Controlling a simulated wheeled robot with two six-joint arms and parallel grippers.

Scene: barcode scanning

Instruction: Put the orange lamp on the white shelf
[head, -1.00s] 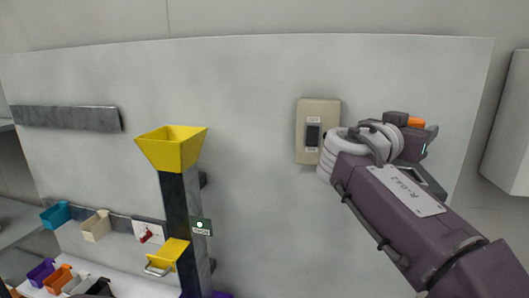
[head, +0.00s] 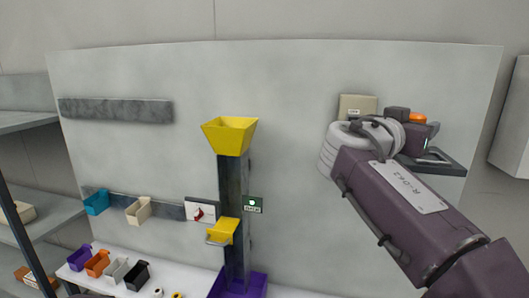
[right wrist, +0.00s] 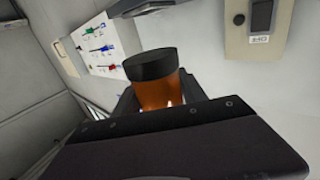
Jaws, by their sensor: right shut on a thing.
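An orange cylinder with a black cap (right wrist: 155,85), which looks like the orange lamp, is held in my right gripper (right wrist: 160,100) in the right wrist view. In the head view only a small orange part of it (head: 417,118) shows beyond my right wrist. The gripper is shut on it, in front of the wall panel. Pale shelves (head: 28,121) stand at the left edge of the head view; I cannot tell which one is the white shelf. My left gripper is not in view.
A yellow funnel (head: 230,135) tops a dark post on the panel (head: 300,90). Small coloured bins (head: 97,263) stand on a white ledge (head: 190,287) below. A beige switch box (head: 357,104) is partly behind my right arm. A dark rack post (head: 25,240) stands at left.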

